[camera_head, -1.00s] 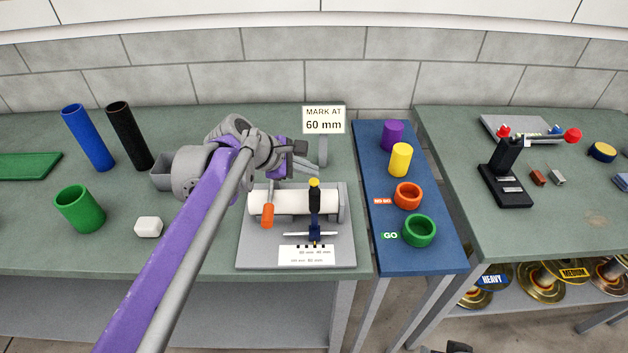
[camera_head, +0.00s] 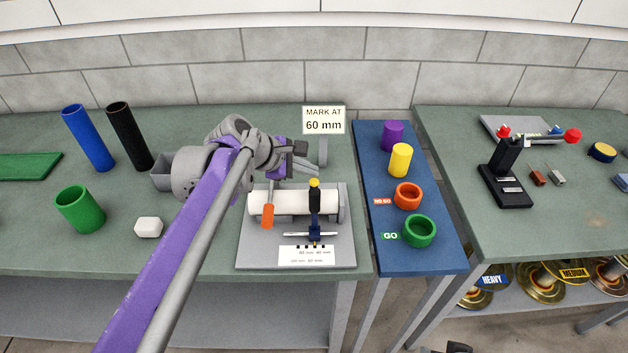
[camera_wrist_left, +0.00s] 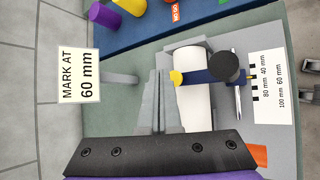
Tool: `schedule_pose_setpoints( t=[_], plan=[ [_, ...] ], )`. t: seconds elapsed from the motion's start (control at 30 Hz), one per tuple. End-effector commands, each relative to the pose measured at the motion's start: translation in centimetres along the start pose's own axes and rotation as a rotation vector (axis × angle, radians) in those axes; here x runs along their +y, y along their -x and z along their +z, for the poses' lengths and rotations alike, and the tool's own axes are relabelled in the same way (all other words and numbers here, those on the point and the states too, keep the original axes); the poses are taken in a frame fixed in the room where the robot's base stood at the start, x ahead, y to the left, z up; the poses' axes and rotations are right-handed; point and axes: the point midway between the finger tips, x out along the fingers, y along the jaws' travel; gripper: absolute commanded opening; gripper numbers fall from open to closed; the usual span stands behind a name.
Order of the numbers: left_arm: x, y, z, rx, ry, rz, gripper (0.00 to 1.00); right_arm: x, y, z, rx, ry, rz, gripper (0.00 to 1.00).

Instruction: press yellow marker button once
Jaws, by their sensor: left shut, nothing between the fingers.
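The button also shows in the left wrist view (camera_wrist_left: 177,78), just right of my fingertips. My left gripper (camera_head: 314,168) is shut and empty, its fingers pressed together and reaching from the left, just behind the button in the head view. In the left wrist view the closed fingers (camera_wrist_left: 160,76) appear close to the button; whether they touch it I cannot tell. My right gripper is not visible.
A sign reading "MARK AT 60 mm" (camera_head: 324,120) stands behind the fixture. An orange handle (camera_head: 267,215) is at the tube's left end. A blue stand (camera_head: 440,258) to the right holds coloured cylinders and rings. Blue (camera_head: 88,138) and black (camera_head: 130,136) tubes stand left.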

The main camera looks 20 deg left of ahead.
Motion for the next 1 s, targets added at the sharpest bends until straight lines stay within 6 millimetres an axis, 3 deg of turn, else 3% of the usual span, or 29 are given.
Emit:
schedule_pose_setpoints(
  t=[1.0],
  plan=[
    [-0.43,-0.6,-0.43,0.0,0.0,0.0,0.0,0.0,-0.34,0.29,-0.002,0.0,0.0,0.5]
  ],
)
